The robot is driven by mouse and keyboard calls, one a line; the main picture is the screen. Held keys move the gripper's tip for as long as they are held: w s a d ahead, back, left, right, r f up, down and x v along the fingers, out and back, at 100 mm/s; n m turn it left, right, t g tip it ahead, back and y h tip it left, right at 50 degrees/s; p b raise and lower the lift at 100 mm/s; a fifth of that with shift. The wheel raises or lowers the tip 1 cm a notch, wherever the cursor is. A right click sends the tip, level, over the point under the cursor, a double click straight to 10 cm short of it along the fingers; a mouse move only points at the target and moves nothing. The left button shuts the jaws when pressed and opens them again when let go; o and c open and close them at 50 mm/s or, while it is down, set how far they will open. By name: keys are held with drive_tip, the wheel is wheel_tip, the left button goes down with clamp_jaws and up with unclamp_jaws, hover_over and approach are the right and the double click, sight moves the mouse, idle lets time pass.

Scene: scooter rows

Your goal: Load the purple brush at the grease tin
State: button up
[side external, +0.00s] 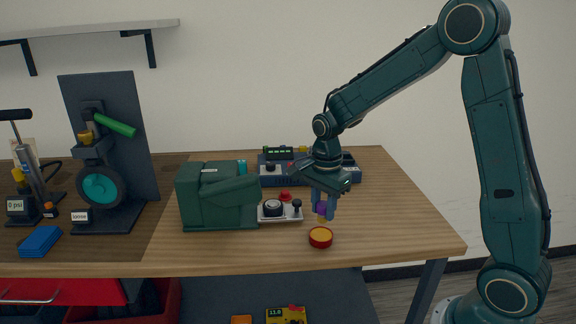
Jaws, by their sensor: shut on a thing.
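My gripper (324,212) points down over the front right of the workbench. It is shut on the purple brush (321,208), of which only a small purple part shows between the fingers. The brush's lower end is too small to make out clearly. The grease tin (320,237) is a round, open red tin with yellow-orange grease in it. It stands on the bench near the front edge, just below the brush in the picture. I cannot tell exactly how far the brush is above the tin.
Left of my gripper are a green vise (217,197) and a grey tray (280,211) with small parts. A dark blue organizer (270,177) stands behind. A wheel stand (100,185), pump (32,175) and blue block (40,241) fill the left. Bench (400,220) right is clear.

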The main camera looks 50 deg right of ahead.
drive_tip(key=shift+r, duration=1.3)
drive_tip(key=n, duration=0.1)
drive_tip(key=w+a+f+n, duration=0.1)
drive_tip(key=n, duration=0.2)
drive_tip(key=shift+w+a+f+n, duration=0.2)
drive_tip(key=shift+w+f+n, duration=0.05)
drive_tip(key=shift+w+n, duration=0.15)
drive_tip(key=w+a+f+n, duration=0.1)
drive_tip(key=n, duration=0.2)
drive_tip(key=w+a+f+n, duration=0.1)
drive_tip(key=n, duration=0.2)
drive_tip(key=w+a+f+n, duration=0.1)
drive_tip(key=n, duration=0.3)
drive_tip(key=w+a+f+n, duration=0.1)
drive_tip(key=n, duration=0.3)
drive_tip(key=shift+w+a+f, duration=0.2)
drive_tip(key=shift+a+f, duration=0.15)
